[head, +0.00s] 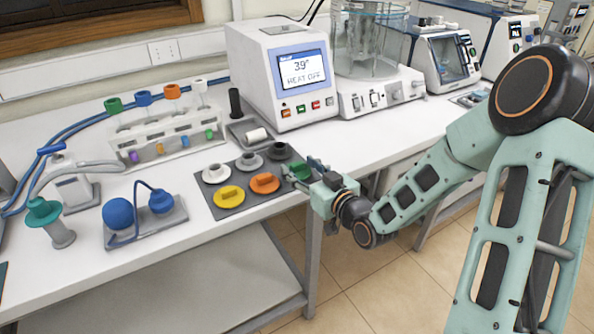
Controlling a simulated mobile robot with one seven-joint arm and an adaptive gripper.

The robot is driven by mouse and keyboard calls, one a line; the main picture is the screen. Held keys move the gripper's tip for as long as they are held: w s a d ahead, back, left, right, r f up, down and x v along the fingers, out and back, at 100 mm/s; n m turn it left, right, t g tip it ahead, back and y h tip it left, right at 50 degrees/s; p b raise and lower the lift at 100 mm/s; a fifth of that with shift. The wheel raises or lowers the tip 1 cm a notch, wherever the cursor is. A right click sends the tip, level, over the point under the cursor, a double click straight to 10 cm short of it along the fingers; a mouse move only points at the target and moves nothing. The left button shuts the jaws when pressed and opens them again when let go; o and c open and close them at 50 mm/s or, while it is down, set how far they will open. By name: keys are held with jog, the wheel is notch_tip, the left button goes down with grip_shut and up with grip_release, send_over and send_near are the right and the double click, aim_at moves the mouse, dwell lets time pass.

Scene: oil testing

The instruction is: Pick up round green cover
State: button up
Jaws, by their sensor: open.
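The round green cover (299,171) sits at the front right corner of a dark grey mat (232,206) on the white table. My gripper (302,168) comes in from the right at the mat's edge. Its fingers are open and lie close about the green cover, hiding part of it. I cannot tell whether the fingers touch it. An orange cover (265,183) and a yellow cover (229,197) lie to its left in the same row.
White (215,173), grey (249,162) and dark (279,151) covers form the back row. Behind stand a heating unit (275,75) and a tube rack (165,140). A blue bulb (119,213) stands left. The table edge (278,222) runs just in front of the mat.

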jog(key=shift+x, duration=1.05)
jog(key=c, duration=1.2)
